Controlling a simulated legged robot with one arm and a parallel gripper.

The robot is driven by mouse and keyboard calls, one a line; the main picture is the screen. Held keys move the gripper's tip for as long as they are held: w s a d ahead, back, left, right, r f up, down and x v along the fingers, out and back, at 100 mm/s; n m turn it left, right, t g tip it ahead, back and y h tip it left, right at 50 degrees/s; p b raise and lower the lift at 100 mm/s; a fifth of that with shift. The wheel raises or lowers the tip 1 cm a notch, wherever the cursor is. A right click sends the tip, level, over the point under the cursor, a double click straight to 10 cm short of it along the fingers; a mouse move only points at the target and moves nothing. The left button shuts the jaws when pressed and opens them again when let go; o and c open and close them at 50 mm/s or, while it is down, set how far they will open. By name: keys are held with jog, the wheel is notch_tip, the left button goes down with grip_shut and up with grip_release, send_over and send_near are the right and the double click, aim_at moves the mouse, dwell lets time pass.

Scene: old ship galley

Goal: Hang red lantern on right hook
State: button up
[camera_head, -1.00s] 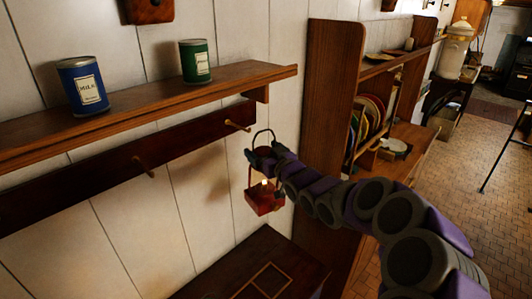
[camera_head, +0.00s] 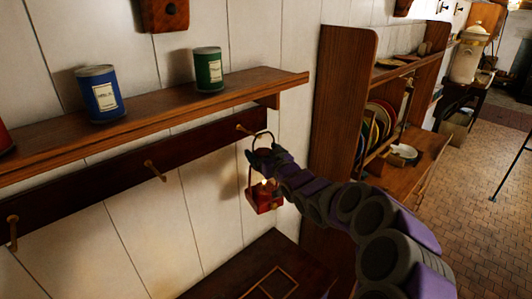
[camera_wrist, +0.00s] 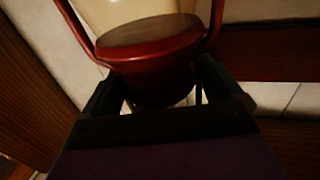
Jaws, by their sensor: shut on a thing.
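The red lantern (camera_head: 264,199) hangs upright from my gripper (camera_head: 261,158), its flame lit. In the wrist view my gripper (camera_wrist: 154,88) is shut on the lantern's red top (camera_wrist: 150,58). The thin wire handle (camera_head: 265,134) stands up above the gripper. The right hook (camera_head: 244,129) is a brass peg on the dark wall rail. Its tip overlaps the handle's left side in the head view; I cannot tell whether the handle is around it or in front of it. The middle hook (camera_head: 155,171) and left hook (camera_head: 12,232) are empty.
A wooden shelf (camera_head: 160,113) runs above the hook rail (camera_head: 100,185) and holds a blue can (camera_head: 101,94) and a green can (camera_head: 208,69). A wooden plate rack (camera_head: 345,100) stands to the right. A dark wooden surface (camera_head: 225,275) lies below the lantern.

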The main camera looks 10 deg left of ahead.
jog(key=shift+w+a+r+p, duration=0.1)
jog(key=shift+w+a+p, duration=0.65)
jog(key=shift+a, duration=0.2)
jog(key=shift+w+a+f, duration=0.4)
jog(key=shift+a+f, duration=0.1)
jog(key=shift+f, duration=0.15)
jog(key=o, duration=1.7)
jog(key=shift+s, duration=0.1)
jog(key=shift+f, duration=0.15)
